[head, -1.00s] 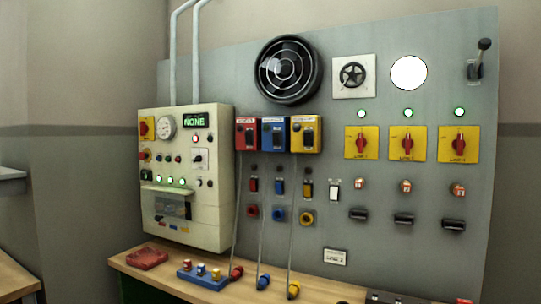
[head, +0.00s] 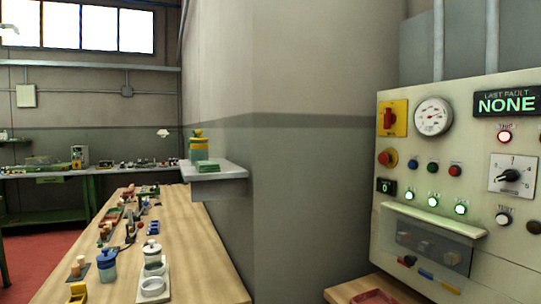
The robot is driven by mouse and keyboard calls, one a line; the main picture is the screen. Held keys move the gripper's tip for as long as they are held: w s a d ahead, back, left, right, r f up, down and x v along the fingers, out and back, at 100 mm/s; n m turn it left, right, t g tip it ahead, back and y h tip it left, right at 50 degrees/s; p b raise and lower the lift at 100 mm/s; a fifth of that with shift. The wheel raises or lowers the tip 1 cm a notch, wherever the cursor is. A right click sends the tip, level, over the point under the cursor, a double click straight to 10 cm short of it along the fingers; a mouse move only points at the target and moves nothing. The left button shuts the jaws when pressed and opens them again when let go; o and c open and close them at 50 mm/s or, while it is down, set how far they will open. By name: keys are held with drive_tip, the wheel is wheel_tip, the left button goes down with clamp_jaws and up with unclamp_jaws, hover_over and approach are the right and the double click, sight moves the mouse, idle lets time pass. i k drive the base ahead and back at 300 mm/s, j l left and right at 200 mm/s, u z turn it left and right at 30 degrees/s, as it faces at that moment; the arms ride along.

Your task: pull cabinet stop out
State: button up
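The cream control cabinet (head: 455,190) stands at the right edge of the head view, cut off by the frame. A red round button on a yellow ring, which looks like the cabinet stop (head: 386,158), sits on the left of its front, below a red and yellow rotary switch (head: 391,117). I cannot tell whether the button is pushed in or out. A display (head: 506,103) on the cabinet reads "LAST FAULT NONE". Three green lamps (head: 433,202) are lit. My gripper is not in view.
A wooden bench (head: 165,250) with jars and small parts runs along the left. A grey shelf (head: 212,172) juts from the wall corner. A red tray (head: 375,297) lies on the wooden top below the cabinet. Red floor (head: 45,250) shows at far left.

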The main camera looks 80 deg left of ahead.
sight(383, 158)
drive_tip(key=u, duration=1.6)
